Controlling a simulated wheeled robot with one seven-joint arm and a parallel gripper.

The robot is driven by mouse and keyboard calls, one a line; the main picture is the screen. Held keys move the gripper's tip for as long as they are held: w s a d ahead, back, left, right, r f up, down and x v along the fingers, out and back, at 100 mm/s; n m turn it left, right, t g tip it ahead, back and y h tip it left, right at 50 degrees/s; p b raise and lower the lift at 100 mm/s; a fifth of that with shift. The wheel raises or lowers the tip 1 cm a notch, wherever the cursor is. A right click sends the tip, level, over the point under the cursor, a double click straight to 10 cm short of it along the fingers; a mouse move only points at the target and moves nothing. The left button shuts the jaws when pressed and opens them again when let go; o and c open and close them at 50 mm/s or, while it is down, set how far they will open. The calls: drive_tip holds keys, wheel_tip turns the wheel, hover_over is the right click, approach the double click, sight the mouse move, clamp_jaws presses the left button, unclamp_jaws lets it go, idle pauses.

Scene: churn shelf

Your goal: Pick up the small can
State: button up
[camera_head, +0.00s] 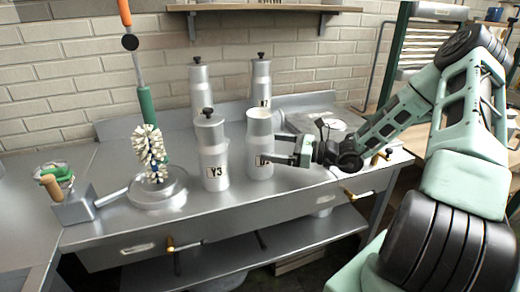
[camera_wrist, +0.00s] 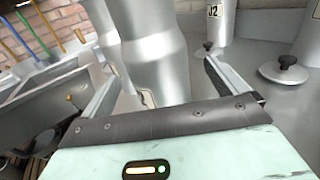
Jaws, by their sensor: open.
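Several metal cans stand on the steel bench. A lidless can (camera_head: 259,130) stands right in front of my gripper (camera_head: 272,147), its label mostly hidden by a finger. In the wrist view this can (camera_wrist: 155,55) lies between the two spread fingers of my gripper (camera_wrist: 160,75), with no clear grip on it. A lidded can marked Y3 (camera_head: 212,150) stands just left of it. Two more lidded cans, back left (camera_head: 198,88) and back right (camera_head: 261,82), stand behind. Which can counts as the small one I cannot tell for certain.
A loose lid with a black knob (camera_wrist: 284,70) lies on the bench to the right in the wrist view. A brush (camera_head: 152,155) stands over a round metal base (camera_head: 158,192) at left. A wall shelf (camera_head: 260,8) hangs above.

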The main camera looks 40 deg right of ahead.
sight(259, 144)
drive_tip(key=x, duration=0.5)
drive_tip(key=shift+s+a+p, duration=0.1)
drive_tip(key=shift+a+p, duration=0.05)
drive_tip(key=shift+p, duration=0.15)
drive_tip(key=c, duration=1.2)
drive_tip(key=shift+o, duration=0.2)
drive_tip(key=shift+r, duration=0.15)
